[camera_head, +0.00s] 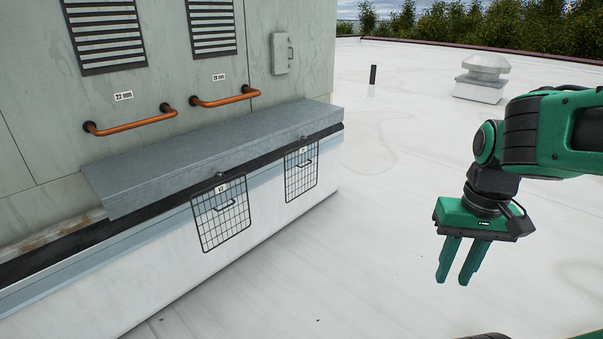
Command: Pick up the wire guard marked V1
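Two dark wire guards hang on the front of the long white box. The nearer wire guard (222,225) is left of centre, with a small white tag (220,188) at its top. The farther wire guard (301,181) hangs to its right, with a similar tag (302,150). Both have a small handle. The tags are too small to read surely, so I cannot tell which guard is V1. My gripper (453,281) is at the right, pointing down above the roof, well apart from both guards. Its two fingers have a gap with nothing between them.
A grey metal lid (215,145) covers part of the box and overhangs its front. Orange pipe handles (130,125) stick out of the wall above. A roof vent (482,80) stands at the back right. The white roof (370,240) between gripper and box is clear.

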